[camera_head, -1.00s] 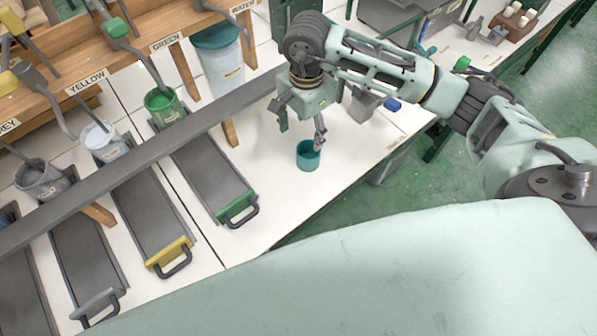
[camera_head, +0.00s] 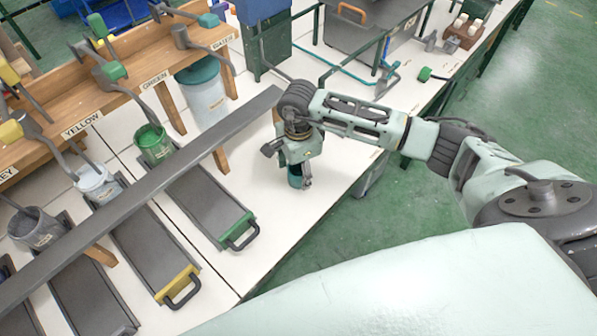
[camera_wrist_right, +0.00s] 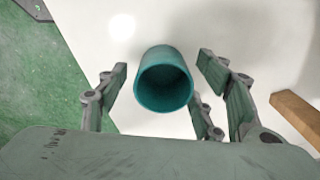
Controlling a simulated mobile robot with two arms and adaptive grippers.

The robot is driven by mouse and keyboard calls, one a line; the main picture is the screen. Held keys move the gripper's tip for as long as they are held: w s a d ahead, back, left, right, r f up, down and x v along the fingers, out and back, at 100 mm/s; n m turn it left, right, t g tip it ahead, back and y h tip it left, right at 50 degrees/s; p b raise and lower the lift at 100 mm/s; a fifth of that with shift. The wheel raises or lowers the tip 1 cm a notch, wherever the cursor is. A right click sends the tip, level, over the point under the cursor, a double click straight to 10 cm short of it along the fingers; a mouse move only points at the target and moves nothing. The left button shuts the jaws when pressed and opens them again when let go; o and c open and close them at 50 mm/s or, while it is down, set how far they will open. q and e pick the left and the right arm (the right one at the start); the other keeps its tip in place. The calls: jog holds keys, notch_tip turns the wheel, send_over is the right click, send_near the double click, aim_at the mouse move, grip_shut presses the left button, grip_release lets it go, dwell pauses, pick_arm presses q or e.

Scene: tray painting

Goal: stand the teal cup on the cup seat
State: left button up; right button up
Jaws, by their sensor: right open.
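The teal cup (camera_head: 295,178) stands upright on the white table, mostly hidden behind my right gripper (camera_head: 297,172) in the head view. In the right wrist view the cup (camera_wrist_right: 164,82) is seen from above at its open mouth, between the spread fingers of my right gripper (camera_wrist_right: 170,95). The fingers are open, with a gap on each side of the cup. I cannot pick out the cup seat for certain in these frames. My left gripper is not in view.
A grey bar (camera_head: 150,190) runs above the table over the grey trays with green (camera_head: 238,232) and yellow (camera_head: 180,285) ends. A water bucket (camera_head: 205,100) stands behind. The table's edge lies just right of the cup.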

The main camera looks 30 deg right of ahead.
jog(key=shift+f, duration=0.5)
jog(key=shift+c, duration=0.2)
jog(key=c, duration=1.3)
jog(key=shift+o, duration=0.2)
jog(key=shift+r, duration=0.15)
